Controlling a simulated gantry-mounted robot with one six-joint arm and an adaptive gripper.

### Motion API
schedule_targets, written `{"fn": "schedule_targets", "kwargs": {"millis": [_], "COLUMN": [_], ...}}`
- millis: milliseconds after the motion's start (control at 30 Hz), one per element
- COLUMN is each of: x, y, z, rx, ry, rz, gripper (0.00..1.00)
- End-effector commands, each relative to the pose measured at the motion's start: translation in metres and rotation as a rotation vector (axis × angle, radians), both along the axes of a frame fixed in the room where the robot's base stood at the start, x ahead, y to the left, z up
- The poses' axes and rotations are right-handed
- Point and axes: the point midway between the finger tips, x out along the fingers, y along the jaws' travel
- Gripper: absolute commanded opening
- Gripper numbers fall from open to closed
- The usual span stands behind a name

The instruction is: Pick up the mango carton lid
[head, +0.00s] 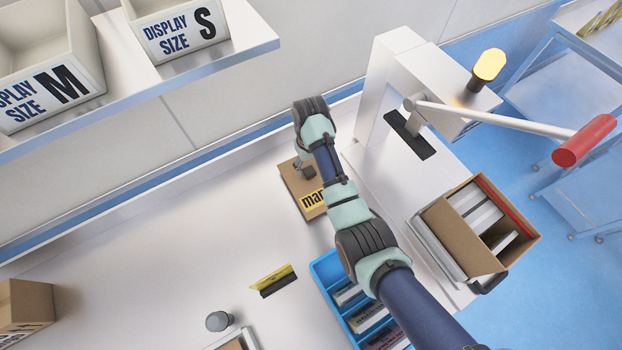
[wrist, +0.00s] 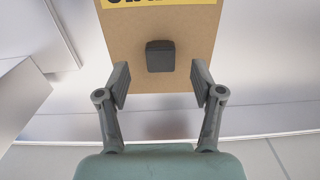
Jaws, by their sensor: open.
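The mango carton lid (head: 292,188) is a brown cardboard panel with a yellow label reading "man", lying on the work table behind my arm. My arm covers part of it in the head view. In the wrist view the lid (wrist: 126,50) fills the upper middle, with a dark square knob (wrist: 160,56) on it and part of its yellow label at the top edge. My gripper (wrist: 160,84) is open and empty. Its two fingers stand left and right, just short of the knob and apart from it.
A white press with a red-handled lever (head: 583,140) stands right of the lid. A yellow-black squeegee-like tool (head: 273,281) lies in front. A shelf with display bins (head: 178,30) overhangs the back left.

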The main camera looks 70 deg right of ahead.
Motion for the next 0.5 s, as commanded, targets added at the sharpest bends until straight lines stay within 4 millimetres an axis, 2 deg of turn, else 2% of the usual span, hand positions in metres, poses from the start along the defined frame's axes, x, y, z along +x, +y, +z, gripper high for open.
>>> {"fn": "schedule_targets", "kwargs": {"millis": [133, 333, 500], "x": [0.0, -0.002, -0.002], "y": [0.001, 0.002, 0.002], "z": [-0.009, -0.045, -0.054], "rx": [0.001, 0.001, -0.001], "ry": [0.001, 0.001, -0.002], "rz": [0.0, 0.001, 0.001], "gripper": [0.67, 0.67, 0.67]}}
